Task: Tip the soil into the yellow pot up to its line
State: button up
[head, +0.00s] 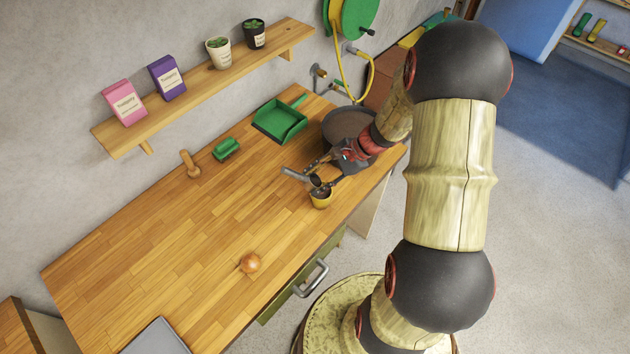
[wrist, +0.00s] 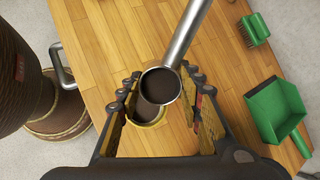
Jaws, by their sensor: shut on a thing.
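The yellow pot (head: 321,201) stands on the wooden worktop near its front edge. It also shows in the wrist view (wrist: 152,123), partly hidden behind the scoop, with a dark inside; its soil level and line cannot be made out. My gripper (head: 314,177) is shut on a metal scoop (head: 295,174), directly over the pot. In the wrist view the scoop's round cup (wrist: 161,85) sits between my fingers, with dark brown soil in it and its handle pointing up and right. Whether soil is falling cannot be told.
A green dustpan (head: 280,120), a green brush (head: 227,148) and a wooden tool (head: 190,163) lie towards the wall. An onion (head: 250,262) lies on the worktop, left of the pot. A dark round basin (head: 345,122) is behind my gripper. The middle of the worktop is clear.

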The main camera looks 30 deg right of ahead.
jog(key=shift+d+t+y+b, duration=0.2)
jog(key=shift+t+y+b, duration=0.5)
jog(key=shift+y+b, duration=1.05)
dwell(1.7)
jog(key=shift+s+d+f+t+y+b, duration=0.15)
jog(key=shift+t+y+b, duration=0.2)
jog(key=shift+b, duration=0.35)
jog(key=shift+d+f+t+y+b, duration=0.15)
jog(key=shift+y+b, duration=0.25)
jog(key=shift+b, duration=0.25)
dwell(0.6)
jog(key=shift+a+r, duration=0.15)
